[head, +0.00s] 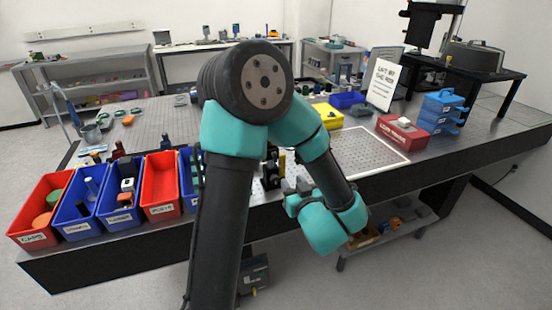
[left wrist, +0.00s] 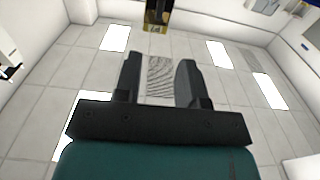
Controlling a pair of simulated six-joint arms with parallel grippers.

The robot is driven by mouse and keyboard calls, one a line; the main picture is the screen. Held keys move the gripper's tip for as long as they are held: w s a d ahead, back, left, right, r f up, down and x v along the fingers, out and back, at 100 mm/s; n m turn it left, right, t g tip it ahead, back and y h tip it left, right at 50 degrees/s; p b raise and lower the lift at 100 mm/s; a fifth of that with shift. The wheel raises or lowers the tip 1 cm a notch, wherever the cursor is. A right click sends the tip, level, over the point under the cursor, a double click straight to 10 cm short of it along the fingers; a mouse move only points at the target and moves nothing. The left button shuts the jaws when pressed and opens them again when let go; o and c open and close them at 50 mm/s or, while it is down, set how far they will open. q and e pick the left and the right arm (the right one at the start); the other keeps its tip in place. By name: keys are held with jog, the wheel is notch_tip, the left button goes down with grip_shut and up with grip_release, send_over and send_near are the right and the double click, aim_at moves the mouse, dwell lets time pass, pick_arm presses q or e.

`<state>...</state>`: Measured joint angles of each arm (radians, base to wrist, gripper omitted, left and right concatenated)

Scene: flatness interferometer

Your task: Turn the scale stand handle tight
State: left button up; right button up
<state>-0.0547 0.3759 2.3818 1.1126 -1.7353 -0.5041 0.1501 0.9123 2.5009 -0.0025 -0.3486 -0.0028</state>
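My left arm fills the middle of the head view, and its wrist hangs past the bench's front edge. My left gripper (head: 294,185) is small there, beside a dark upright device with yellow parts that my arm partly covers. In the left wrist view the two dark fingers of the gripper (left wrist: 159,78) stand apart with nothing held between them. A black part with a yellow label (left wrist: 157,16) shows beyond the fingertips, apart from them. I cannot tell whether it belongs to the scale stand, and I cannot make out the handle. My right gripper is not in view.
Red and blue bins (head: 163,208) line the bench's front left edge. A white-bordered perforated plate (head: 365,150), a red box (head: 403,131), a blue tray stack (head: 441,112), a yellow bin (head: 329,117) and a sign (head: 383,80) stand to the right. A low shelf (head: 388,236) is below.

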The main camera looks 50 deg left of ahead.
aim_at(276, 158)
pick_arm(q)
jog(key=x, duration=1.4)
jog(key=shift+w+a, duration=0.1)
grip_shut()
